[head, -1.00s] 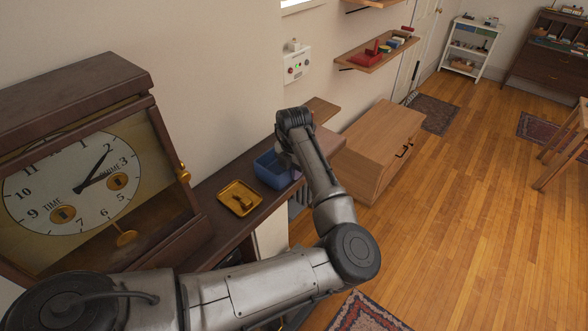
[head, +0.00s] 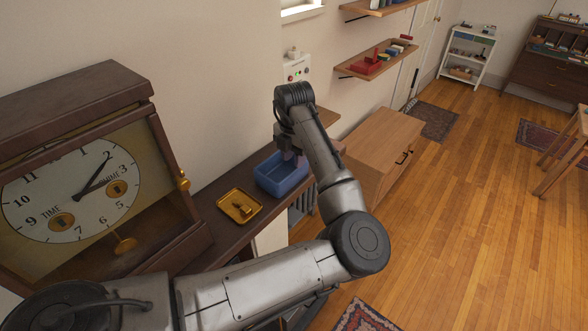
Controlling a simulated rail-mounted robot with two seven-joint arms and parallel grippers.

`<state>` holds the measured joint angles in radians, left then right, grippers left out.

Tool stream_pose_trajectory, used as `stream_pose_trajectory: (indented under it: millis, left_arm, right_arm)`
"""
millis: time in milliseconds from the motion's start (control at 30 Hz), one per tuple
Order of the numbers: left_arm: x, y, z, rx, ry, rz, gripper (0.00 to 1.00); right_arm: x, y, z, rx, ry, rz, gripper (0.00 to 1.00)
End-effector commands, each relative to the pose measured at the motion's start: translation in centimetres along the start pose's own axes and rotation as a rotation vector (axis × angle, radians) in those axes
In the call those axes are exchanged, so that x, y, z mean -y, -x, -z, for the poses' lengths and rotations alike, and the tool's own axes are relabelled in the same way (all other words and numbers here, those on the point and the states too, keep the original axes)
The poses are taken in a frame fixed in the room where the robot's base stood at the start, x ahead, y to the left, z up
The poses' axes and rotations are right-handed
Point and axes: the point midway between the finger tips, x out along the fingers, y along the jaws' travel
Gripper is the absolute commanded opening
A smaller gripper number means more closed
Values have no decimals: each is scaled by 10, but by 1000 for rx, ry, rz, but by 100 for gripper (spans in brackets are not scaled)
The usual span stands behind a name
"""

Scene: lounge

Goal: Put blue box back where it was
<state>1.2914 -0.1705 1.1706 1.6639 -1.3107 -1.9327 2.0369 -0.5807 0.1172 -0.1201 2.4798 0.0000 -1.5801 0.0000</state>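The blue box (head: 279,179) is an open-topped tray-like container. It sits on the dark wooden shelf (head: 222,227), between a brass tray and the far end of the shelf. My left arm comes in from the lower left and reaches over to the box. My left gripper (head: 292,155) points down at the box's far right side, and the arm partly covers it. The fingertips are mostly hidden, so I cannot tell whether they hold the box's wall. My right gripper is not in view.
A brass tray (head: 240,206) with a small brass object lies left of the box. A large clock (head: 80,190) stands at the left. A wooden cabinet (head: 378,150) and wall shelves (head: 376,60) are beyond the arm. The floor at right is largely clear.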

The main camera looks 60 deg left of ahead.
Motion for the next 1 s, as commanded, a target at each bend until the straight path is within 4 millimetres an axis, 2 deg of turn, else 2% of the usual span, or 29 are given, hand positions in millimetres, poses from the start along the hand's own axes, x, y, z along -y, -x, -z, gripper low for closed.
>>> stream_pose_trajectory:
  millis: [100,333,1000]
  left_arm:
    - [0,18,0,2,1,1,34]
    - [0,38,0,0,1,1,34]
    - [0,42,0,-1,1,0,34]
  right_arm:
    - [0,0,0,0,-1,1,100]
    - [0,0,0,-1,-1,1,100]
    - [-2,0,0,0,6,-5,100]
